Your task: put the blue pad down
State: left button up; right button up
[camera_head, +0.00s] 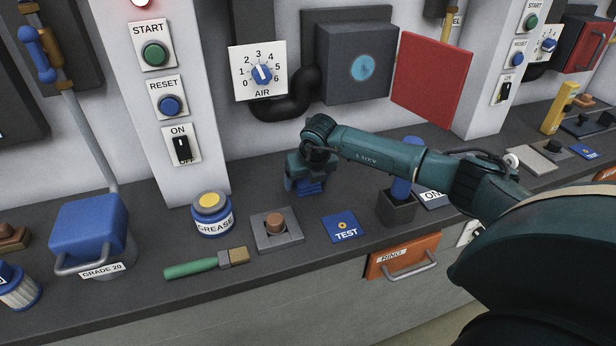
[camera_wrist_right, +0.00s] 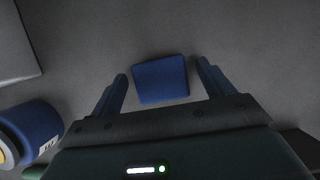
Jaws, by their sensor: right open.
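The blue pad (camera_wrist_right: 160,80) shows in the right wrist view as a small block with a nearly square face, against the grey bench top. It sits between the spread fingers of my right gripper (camera_wrist_right: 163,88), with a gap on each side. The right gripper is open. In the head view my right gripper (camera_head: 308,190) points down at the bench behind the grey plate with a brown knob. Blue shows under it there, but I cannot tell pad from fingers. My left gripper is not in view.
A grease pot (camera_head: 211,214) stands left of the gripper, and a grey plate with a brown knob (camera_head: 276,224) lies in front. A blue TEST card (camera_head: 341,227), a green-handled brush (camera_head: 205,262) and a blue-lidded bucket (camera_head: 90,228) are also on the bench (camera_head: 300,262).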

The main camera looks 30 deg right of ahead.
jog(key=shift+f, duration=0.2)
pick_arm(q)
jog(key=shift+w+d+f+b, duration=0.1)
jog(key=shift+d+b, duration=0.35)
jog(key=shift+b, duration=0.6)
pick_arm(e)
jog(key=s+v, duration=0.1)
jog(key=v, duration=1.2)
